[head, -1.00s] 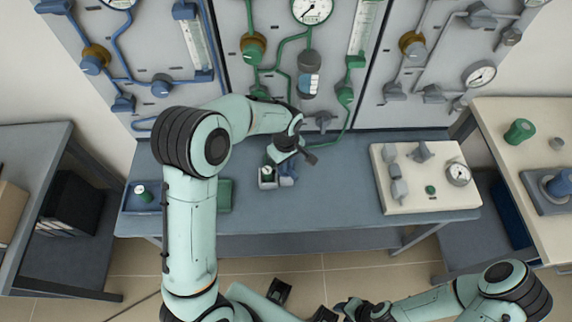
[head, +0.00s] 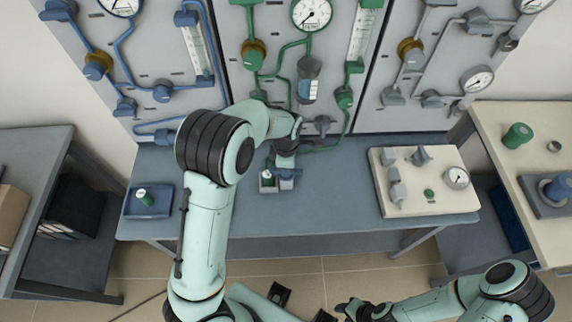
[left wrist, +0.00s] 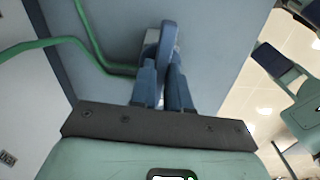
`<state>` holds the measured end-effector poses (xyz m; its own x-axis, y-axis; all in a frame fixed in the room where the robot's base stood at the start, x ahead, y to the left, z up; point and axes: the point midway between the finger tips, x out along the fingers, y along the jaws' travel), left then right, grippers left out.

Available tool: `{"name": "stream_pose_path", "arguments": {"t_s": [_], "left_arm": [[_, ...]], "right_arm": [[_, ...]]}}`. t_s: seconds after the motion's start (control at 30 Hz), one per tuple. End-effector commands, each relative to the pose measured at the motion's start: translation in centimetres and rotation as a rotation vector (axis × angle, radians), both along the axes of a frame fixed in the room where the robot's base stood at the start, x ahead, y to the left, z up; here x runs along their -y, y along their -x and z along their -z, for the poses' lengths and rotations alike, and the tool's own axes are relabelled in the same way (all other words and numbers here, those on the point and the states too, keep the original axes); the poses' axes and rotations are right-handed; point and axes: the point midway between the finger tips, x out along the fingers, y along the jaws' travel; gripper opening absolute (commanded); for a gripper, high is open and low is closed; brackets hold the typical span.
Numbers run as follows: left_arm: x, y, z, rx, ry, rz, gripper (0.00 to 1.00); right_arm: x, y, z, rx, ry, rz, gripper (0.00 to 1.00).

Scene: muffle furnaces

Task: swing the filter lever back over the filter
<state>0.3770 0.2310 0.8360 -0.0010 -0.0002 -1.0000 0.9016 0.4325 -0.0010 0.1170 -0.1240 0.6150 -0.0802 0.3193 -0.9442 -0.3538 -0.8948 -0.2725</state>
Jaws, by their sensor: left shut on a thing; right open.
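My left gripper (head: 286,160) reaches down to a small fitting at the back of the bench. In the left wrist view its blue fingers (left wrist: 163,92) are shut on a blue-grey, round-ended piece (left wrist: 167,42), which looks like the filter lever. The gripper partly hides the lever's pivot. My right gripper (head: 345,308) is open and empty at the bottom, away from the bench.
Green tubing (left wrist: 95,45) runs close to the held piece. The upright panel (head: 335,120) with gauges and valves stands behind the bench (head: 320,205). A blue tray (head: 150,210) with a green-capped vial lies left; a cream valve board (head: 425,205) lies right.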

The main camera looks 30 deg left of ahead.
Motion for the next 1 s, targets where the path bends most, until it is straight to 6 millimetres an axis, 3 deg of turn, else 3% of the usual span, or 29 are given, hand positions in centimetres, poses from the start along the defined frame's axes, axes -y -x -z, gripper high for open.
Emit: {"name": "stream_pose_path", "arguments": {"t_s": [0.3, 0.8, 0.83, 0.87, 0.9, 1.0], "left_arm": [[-0.01, -0.12, -0.17, 0.003, 0.0, -0.103, 0.0], [-0.05, -0.12, -0.12, 0.004, 0.0, -0.122, 0.0], [-0.05, -0.13, -0.12, 0.004, 0.0, -0.122, 0.26], [-0.05, -0.12, -0.11, 0.004, 0.0, -0.122, 0.35], [-0.04, -0.11, -0.1, 0.004, 0.0, -0.121, 0.41], [-0.04, -0.08, -0.07, 0.003, -0.001, -0.12, 0.41]], "right_arm": [[0.0, -0.4, -0.66, 0.004, 0.0, 0.0, 0.41], [0.0, -0.42, -0.7, 0.005, 0.0, -0.001, 0.41], [0.0, -0.42, -0.7, 0.005, 0.0, -0.001, 0.41], [0.0, -0.42, -0.7, 0.005, 0.0, -0.001, 0.41], [0.0, -0.42, -0.7, 0.005, -0.001, 0.001, 0.41], [0.0, -0.42, -0.7, 0.004, 0.0, 0.0, 0.41]]}}
